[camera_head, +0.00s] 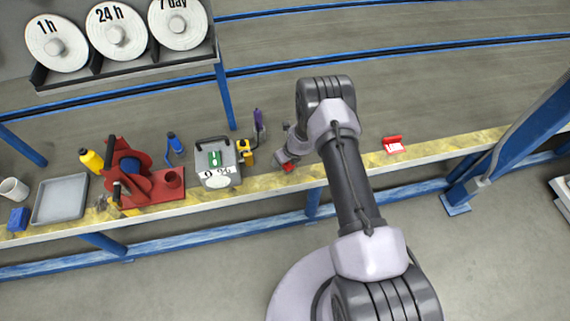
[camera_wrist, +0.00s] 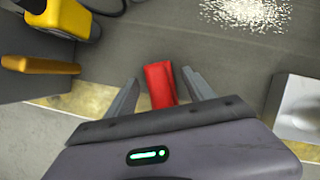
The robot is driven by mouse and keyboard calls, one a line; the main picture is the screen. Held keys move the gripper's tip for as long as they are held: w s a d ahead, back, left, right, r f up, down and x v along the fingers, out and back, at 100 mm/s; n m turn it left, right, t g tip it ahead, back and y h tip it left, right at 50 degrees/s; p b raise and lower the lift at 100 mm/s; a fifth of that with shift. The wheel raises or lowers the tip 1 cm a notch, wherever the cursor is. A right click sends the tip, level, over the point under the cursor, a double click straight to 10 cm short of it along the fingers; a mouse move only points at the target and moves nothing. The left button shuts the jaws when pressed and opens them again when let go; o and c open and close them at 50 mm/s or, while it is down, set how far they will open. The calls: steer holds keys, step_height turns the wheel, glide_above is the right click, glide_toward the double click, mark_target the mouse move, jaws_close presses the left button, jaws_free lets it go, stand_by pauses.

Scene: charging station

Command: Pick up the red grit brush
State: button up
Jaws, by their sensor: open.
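A red block-shaped piece (camera_wrist: 160,84), which looks like the red grit brush, lies between the fingers of my gripper in the wrist view. Its near end is hidden behind the gripper body, and I see no bristles. My gripper (camera_wrist: 161,86) is open, with one finger on each side of the piece and a gap showing at each. In the head view the red piece (camera_head: 288,168) shows at the tip of my gripper (camera_head: 285,162), at the bench's front edge. A second red item with a white part (camera_head: 393,145) lies farther right on the bench.
A red holder (camera_head: 170,195) stands farther left. White grit (camera_wrist: 245,12) lies beyond the fingers. A pale block (camera_wrist: 298,108) is at right.

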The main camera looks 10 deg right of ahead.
steer(key=shift+w+a+f, duration=0.1)
steer(key=shift+w+f, duration=0.15)
steer(key=shift+f, duration=0.4)
steer(key=shift+r, duration=0.1)
jaws_close()
